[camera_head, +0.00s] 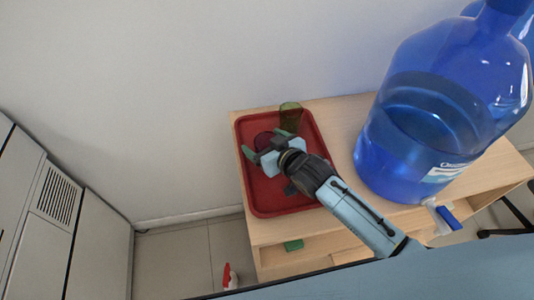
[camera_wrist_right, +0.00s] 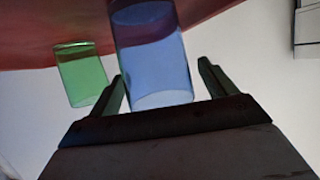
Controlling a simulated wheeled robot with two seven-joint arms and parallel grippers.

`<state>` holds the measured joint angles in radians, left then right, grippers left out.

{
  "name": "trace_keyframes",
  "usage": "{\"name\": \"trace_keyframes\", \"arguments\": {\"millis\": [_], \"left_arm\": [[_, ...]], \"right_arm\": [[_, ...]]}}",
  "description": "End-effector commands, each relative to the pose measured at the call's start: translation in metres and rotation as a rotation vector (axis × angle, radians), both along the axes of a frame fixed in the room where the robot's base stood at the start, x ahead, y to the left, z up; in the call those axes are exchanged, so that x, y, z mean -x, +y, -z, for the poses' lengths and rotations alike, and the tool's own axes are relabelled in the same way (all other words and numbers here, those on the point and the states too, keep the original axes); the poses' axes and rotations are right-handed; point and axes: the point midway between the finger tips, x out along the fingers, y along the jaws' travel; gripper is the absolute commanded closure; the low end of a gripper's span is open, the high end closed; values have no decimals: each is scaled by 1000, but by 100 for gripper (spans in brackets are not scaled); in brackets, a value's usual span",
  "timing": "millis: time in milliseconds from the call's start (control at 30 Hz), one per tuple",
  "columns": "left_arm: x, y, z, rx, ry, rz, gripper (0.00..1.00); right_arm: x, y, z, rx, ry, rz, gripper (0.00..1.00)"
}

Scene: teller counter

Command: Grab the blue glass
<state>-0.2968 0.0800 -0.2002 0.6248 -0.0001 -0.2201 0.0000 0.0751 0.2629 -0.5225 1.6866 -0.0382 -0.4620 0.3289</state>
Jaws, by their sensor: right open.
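The blue glass (camera_wrist_right: 155,60) shows large in the right wrist view, between the two fingers of my right gripper (camera_wrist_right: 163,85). The fingers stand apart on either side of it, with a visible gap on the right; I cannot tell whether the left finger touches it. In the head view my open right gripper (camera_head: 265,143) is over the red tray (camera_head: 272,196), and the glass there is only a dark, partly hidden round shape at the jaws. A green glass (camera_head: 291,116) stands at the tray's back right; it also shows in the wrist view (camera_wrist_right: 82,75). My left gripper is out of view.
The tray lies on a light wooden table (camera_head: 342,115) against a white wall. A large blue water jug (camera_head: 425,125) with a tap (camera_head: 440,215) stands to the right, near my right forearm. Free floor shows at the left, with grey cabinets (camera_head: 50,210) beyond.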

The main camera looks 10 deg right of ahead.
Motion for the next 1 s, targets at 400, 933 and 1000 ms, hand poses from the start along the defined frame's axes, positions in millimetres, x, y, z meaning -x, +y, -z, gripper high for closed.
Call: {"name": "trace_keyframes", "arguments": {"millis": [400, 933, 1000], "left_arm": [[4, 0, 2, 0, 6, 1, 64], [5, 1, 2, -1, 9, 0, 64], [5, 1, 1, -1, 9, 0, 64]], "right_arm": [[-8, 3, 3, 0, 0, 0, 24], [-8, 3, 2, 0, -1, 0, 67], [-8, 3, -1, -1, -2, 0, 67]]}}
